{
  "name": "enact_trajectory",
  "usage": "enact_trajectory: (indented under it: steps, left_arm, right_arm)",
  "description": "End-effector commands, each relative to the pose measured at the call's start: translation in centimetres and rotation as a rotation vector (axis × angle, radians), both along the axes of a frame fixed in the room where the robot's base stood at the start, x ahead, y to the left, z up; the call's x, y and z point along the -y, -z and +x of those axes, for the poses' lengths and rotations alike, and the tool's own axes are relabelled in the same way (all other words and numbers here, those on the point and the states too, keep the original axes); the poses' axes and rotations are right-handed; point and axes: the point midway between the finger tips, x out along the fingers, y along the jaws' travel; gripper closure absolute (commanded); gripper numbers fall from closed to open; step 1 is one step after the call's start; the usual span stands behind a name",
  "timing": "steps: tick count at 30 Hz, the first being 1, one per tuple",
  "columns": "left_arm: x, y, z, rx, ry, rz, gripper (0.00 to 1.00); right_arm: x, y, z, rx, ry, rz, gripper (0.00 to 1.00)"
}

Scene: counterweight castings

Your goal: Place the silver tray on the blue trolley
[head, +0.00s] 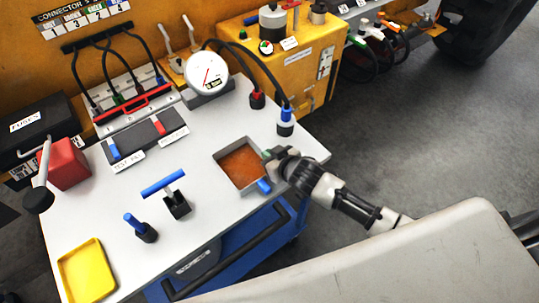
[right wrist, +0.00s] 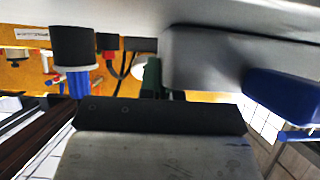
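The silver tray (head: 218,158), a square shallow tray with a brown-orange inside, rests on the white top of the blue trolley (head: 225,215), near its right edge. My right gripper (head: 269,160) comes in from the right and is at the tray's right rim. Its fingertips are hard to make out there, so I cannot tell whether they are closed on the rim. In the right wrist view a grey block and a blue part show close up; I cannot tell clearly what they are.
A yellow tray (head: 86,272), a blue T-handle (head: 163,182), a blue-topped knob (head: 140,228) and a red block (head: 67,163) stand on the trolley top. A gauge (head: 207,72) and a blue-collared plug (head: 286,122) are behind the tray. Grey floor lies to the right.

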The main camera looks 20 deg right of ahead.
Motion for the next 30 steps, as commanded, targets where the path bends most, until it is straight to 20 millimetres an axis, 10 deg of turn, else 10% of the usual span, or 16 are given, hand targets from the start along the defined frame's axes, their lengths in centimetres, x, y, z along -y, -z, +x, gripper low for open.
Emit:
enact_trajectory:
  steps: [6,17,30]
  left_arm:
    - [0.0,0.1,0.0,-0.001,0.000,0.000,0.28]
    - [0.0,-0.1,0.0,-0.001,0.001,0.000,0.28]
    - [0.0,0.7,0.0,0.000,0.003,-0.001,0.28]
  right_arm:
    - [0.0,0.2,0.0,-0.001,0.000,0.000,0.72]
    - [0.1,-0.3,-0.2,-0.001,0.000,0.000,0.72]
    - [2.5,-3.8,-6.8,-0.003,0.000,-0.001,0.72]
